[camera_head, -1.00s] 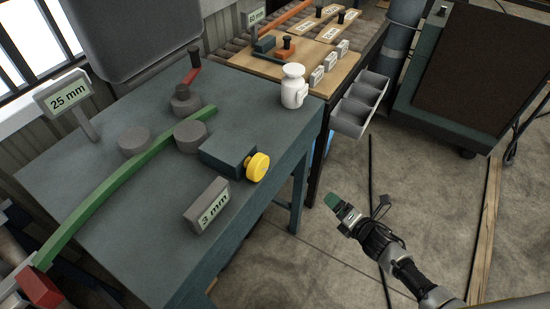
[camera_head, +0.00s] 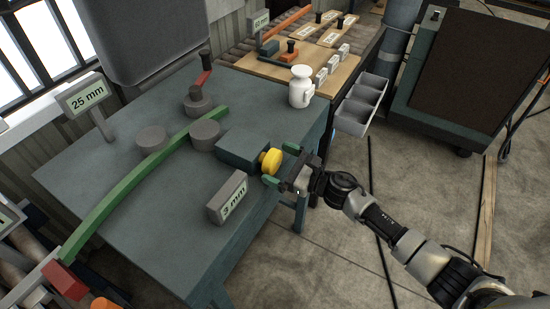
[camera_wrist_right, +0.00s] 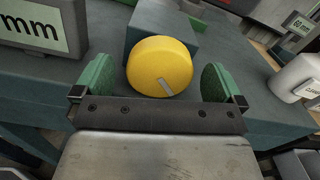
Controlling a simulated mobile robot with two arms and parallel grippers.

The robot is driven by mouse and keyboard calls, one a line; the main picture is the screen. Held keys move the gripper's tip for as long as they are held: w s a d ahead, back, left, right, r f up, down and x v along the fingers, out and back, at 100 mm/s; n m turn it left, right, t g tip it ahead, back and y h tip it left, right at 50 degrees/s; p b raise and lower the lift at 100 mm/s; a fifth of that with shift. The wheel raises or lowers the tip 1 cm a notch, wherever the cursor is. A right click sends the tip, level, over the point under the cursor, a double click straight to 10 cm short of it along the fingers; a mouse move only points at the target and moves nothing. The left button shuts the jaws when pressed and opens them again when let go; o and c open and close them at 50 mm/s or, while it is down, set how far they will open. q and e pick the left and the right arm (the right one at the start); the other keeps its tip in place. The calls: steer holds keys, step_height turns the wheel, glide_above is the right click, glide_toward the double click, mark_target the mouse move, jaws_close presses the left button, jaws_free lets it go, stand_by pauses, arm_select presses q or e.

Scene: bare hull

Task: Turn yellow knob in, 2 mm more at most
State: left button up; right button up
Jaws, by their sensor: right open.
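The yellow knob (camera_head: 271,160) sits on the end of a dark teal block (camera_head: 240,148) on the grey-green table. In the right wrist view the yellow knob (camera_wrist_right: 160,66) faces me, with a grey mark on its face pointing to the lower right. My right gripper (camera_head: 281,165) is open, its green fingertips on either side of the knob. In the wrist view a gap shows between each fingertip (camera_wrist_right: 157,82) and the knob. A green bar (camera_head: 140,176) runs curved between grey rollers (camera_head: 205,135). My left gripper is not in view.
A "3 mm" sign (camera_head: 228,197) stands on the table near the knob, and a "25 mm" sign (camera_head: 84,95) at the left. A white bottle (camera_head: 301,88) stands behind the knob. A grey tray (camera_head: 359,105) hangs beyond the table.

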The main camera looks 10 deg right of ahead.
steer(key=shift+x, duration=0.8)
steer(key=c, duration=0.9)
steer(key=shift+f+m+b, duration=0.15)
steer(key=shift+m+b, duration=0.2)
steer(key=shift+m, duration=0.65)
steer(key=m, duration=0.3)
steer(key=shift+w+d+m, duration=0.1)
steer(key=shift+w+m, duration=0.05)
steer(key=shift+m, duration=0.15)
steer(key=o, duration=0.9)
steer(key=shift+d, duration=0.1)
